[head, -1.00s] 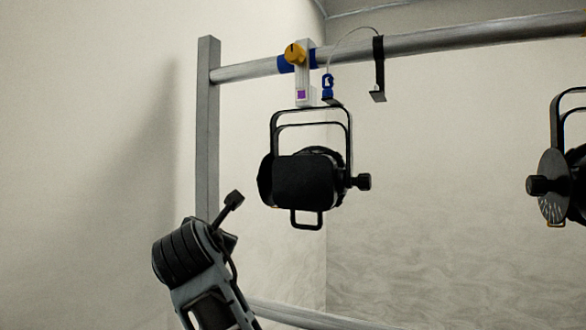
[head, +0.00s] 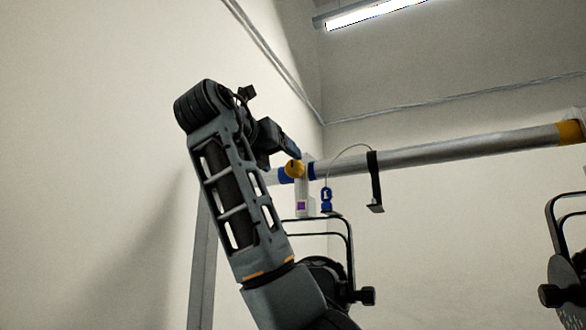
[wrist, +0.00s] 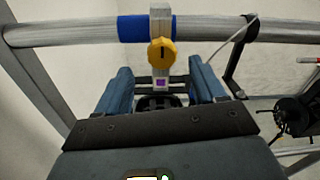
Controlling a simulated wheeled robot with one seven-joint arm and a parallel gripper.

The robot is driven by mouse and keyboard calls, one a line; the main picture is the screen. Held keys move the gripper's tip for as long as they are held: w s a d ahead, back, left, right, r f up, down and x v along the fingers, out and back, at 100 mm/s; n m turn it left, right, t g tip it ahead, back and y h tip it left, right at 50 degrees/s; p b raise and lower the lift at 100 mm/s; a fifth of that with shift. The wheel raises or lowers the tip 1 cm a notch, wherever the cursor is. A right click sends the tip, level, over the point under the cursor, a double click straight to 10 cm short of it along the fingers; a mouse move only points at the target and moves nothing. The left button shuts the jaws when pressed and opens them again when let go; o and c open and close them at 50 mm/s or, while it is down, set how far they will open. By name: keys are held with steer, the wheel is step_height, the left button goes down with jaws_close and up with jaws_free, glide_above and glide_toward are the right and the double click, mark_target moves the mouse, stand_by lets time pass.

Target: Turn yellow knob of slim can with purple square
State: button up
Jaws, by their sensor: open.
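The yellow knob (head: 294,169) sits on a pale clamp hung from the metal pipe. The purple square (head: 301,205) is on the clamp below the knob. The black can (head: 325,272) hangs underneath, largely hidden by my arm. In the wrist view the knob (wrist: 162,53) faces the camera with a dark slot upright on it, and the purple square (wrist: 160,83) shows below it. My gripper (wrist: 162,85) is open; its two blue fingers stand left and right of the clamp's line, with nothing between them gripped. In the head view, my gripper (head: 288,145) is beside the knob, partly hidden.
The metal pipe (head: 430,152) runs across, with a blue band (wrist: 132,29) left of the clamp. A blue clip (head: 326,198) and a black hook (head: 375,180) with a cable are to the right. Another can (head: 565,275) hangs at far right. A post (head: 203,265) stands at left.

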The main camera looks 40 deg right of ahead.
mark_target(291, 166)
steer(key=p+x, duration=0.1)
steer(key=x, duration=0.6)
steer(key=shift+d+f+p, duration=0.1)
steer(key=shift+d+p, duration=0.1)
steer(key=shift+p, duration=0.2)
steer(key=shift+c, duration=0.3)
steer(key=c, duration=1)
steer(key=shift+m, duration=0.4)
